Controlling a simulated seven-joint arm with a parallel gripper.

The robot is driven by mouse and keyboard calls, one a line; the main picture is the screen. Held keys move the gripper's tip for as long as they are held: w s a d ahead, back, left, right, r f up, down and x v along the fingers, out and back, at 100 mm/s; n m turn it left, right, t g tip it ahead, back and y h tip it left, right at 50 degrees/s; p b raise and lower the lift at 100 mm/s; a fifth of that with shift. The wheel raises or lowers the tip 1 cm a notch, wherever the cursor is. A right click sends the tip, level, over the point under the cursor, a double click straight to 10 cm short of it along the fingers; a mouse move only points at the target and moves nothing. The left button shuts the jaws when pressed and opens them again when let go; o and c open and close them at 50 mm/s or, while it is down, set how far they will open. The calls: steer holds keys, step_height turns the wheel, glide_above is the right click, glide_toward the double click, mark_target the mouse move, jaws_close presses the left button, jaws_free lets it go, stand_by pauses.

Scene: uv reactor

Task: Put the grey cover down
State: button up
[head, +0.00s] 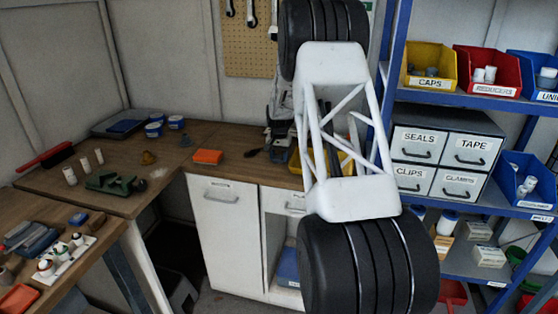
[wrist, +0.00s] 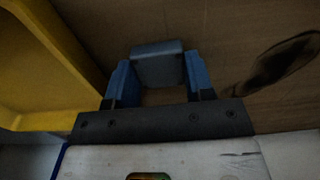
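The grey cover (wrist: 157,62) shows in the wrist view as a small grey block between the two blue fingers of my gripper (wrist: 159,80). The fingers touch its left and right sides, so my gripper looks shut on it. Brown wooden bench top (wrist: 225,30) lies beyond the cover. I cannot tell whether the cover touches the bench or is held above it. In the head view my white and black arm hides much of the gripper and the cover, above the back bench (head: 235,165).
A yellow bin (wrist: 40,60) is close to the left of my gripper in the wrist view. A dark, blurred oval thing (wrist: 283,62) lies to the right. In the head view an orange block (head: 208,156) lies on the bench. Blue shelving (head: 480,200) stands at right.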

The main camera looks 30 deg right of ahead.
mark_target(279, 157)
steer(key=shift+c, duration=1.4)
steer(key=shift+r, duration=0.15)
steer(key=shift+r, duration=0.8)
steer(key=shift+s+r, duration=0.15)
steer(key=shift+r, duration=0.8)
steer(key=s+a, duration=0.3)
steer(key=s, duration=0.4)
steer(key=s+a+r, duration=0.1)
steer(key=s+a, duration=0.2)
steer(key=s, duration=0.4)
steer(key=shift+s+r, duration=0.15)
steer(key=shift+s, duration=0.1)
steer(key=shift+a, duration=0.1)
